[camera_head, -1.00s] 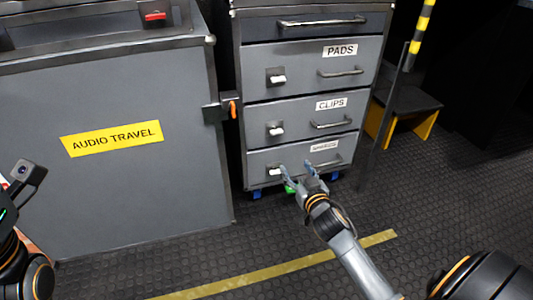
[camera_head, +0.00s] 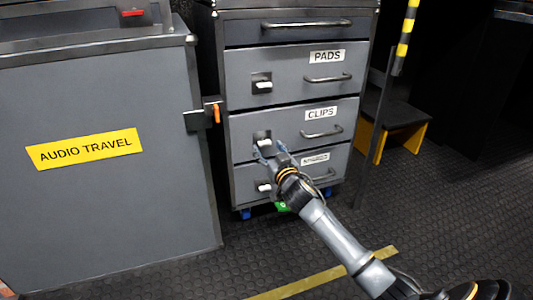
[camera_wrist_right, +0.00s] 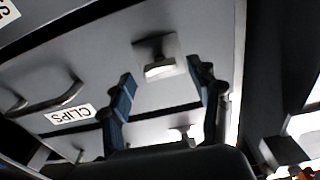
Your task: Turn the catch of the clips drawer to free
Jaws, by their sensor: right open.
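The clips drawer (camera_head: 290,125) is the grey drawer with the CLIPS label (camera_head: 320,113), and it is shut. Its catch (camera_head: 265,142) is a pale tab on a dark square plate left of the handle. My right gripper (camera_head: 267,153) is open just in front of this catch and partly covers its lower edge. In the right wrist view, which is roughly upside down, the catch (camera_wrist_right: 158,68) shows between the two open fingertips (camera_wrist_right: 161,76), its tab lying crosswise. I see no clear contact. My left gripper is out of view.
The pads drawer catch (camera_head: 262,86) is above, and the lowest drawer's catch (camera_head: 264,187) sits close below my gripper. The clips handle (camera_head: 322,132) is to the right. A grey AUDIO TRAVEL case (camera_head: 110,205) with an orange latch (camera_head: 217,113) stands at left.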

